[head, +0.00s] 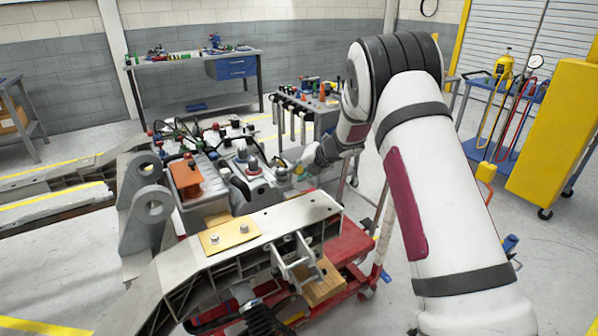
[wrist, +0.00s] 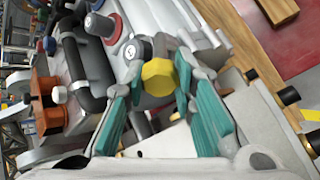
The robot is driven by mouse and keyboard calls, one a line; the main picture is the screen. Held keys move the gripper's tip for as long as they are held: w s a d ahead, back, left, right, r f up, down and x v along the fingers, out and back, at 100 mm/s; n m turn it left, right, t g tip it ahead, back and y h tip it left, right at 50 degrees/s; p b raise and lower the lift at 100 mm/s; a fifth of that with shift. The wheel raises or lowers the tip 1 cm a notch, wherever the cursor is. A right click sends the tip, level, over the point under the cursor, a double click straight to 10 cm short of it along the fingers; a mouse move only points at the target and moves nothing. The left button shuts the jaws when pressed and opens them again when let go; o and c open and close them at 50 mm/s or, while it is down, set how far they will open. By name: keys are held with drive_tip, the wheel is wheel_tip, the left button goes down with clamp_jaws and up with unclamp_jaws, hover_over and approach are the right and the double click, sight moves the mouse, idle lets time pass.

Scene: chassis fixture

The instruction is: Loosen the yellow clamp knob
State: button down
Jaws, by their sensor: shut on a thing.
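The yellow clamp knob (wrist: 159,78) shows in the middle of the wrist view as a faceted, bright yellow cap. My gripper (wrist: 160,66) has its two teal-padded fingers on either side of it, the grey fingertips against the knob's sides. The gripper is shut on the knob, which is still at the grey metal housing (wrist: 152,99). In the head view my gripper (head: 288,170) is small, at the right side of the chassis fixture, and partly hides the knob there.
An orange block (head: 186,178), dark hoses (wrist: 82,65) and a red-ringed post (wrist: 101,26) stand close by on the fixture. A metal beam with a brass plate (head: 230,237) lies in front. A tool cart (head: 310,101) stands behind. Open floor lies at the left.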

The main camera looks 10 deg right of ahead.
drive_tip(key=shift+f, duration=0.1)
drive_tip(key=c, duration=1.3)
unclamp_jaws()
drive_tip(key=v, duration=1.2)
